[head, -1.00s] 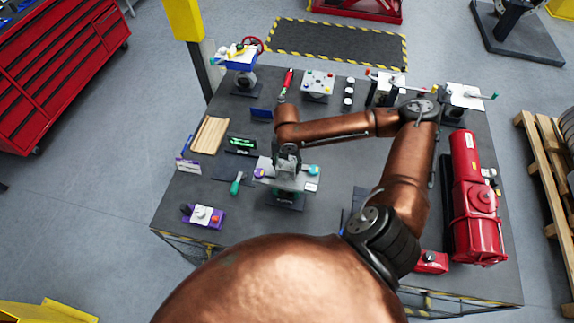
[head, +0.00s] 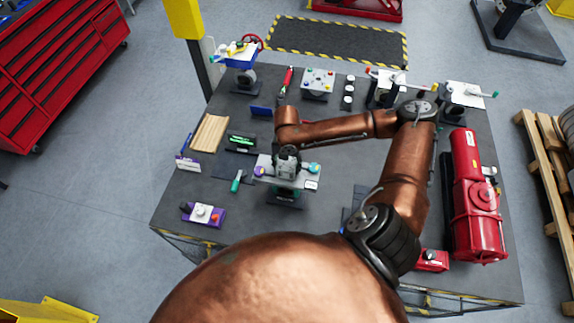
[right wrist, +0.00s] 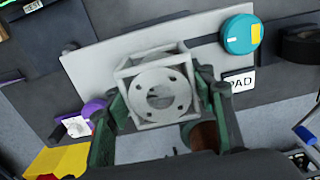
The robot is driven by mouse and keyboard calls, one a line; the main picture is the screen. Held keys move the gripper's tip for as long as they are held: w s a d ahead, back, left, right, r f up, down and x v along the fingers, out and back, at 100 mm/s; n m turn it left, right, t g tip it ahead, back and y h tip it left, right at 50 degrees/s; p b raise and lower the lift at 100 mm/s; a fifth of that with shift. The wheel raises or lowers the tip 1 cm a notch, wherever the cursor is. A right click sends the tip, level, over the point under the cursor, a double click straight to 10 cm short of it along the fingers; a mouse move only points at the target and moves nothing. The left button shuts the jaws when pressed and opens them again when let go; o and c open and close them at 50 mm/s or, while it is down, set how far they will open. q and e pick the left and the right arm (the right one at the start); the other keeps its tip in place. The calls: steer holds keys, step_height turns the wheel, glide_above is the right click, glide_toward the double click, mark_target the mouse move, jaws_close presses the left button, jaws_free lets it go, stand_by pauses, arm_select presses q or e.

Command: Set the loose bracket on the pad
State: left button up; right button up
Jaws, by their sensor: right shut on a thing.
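My right gripper (right wrist: 160,112) is shut on the loose bracket (right wrist: 158,88), a pale grey open box frame with a round holed flange. One dark finger is on each side of it. Behind the bracket in the right wrist view is a tilted-looking light grey plate (right wrist: 100,62) with a "PAD" label at its edge. I cannot tell whether the bracket touches the plate. In the head view my right gripper (head: 287,160) is over the middle of the plate (head: 298,180), and the bracket is not clearly distinguishable. My left gripper is not in view.
A teal round part (right wrist: 240,34) and a purple part (right wrist: 92,107) sit at opposite ends of the plate. A green-handled tool (head: 237,181) and a purple module (head: 203,214) lie to its left.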

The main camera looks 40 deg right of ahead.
steer(key=o, duration=1.7)
steer(key=shift+c, duration=0.2)
step_height(320, 180, up, 12)
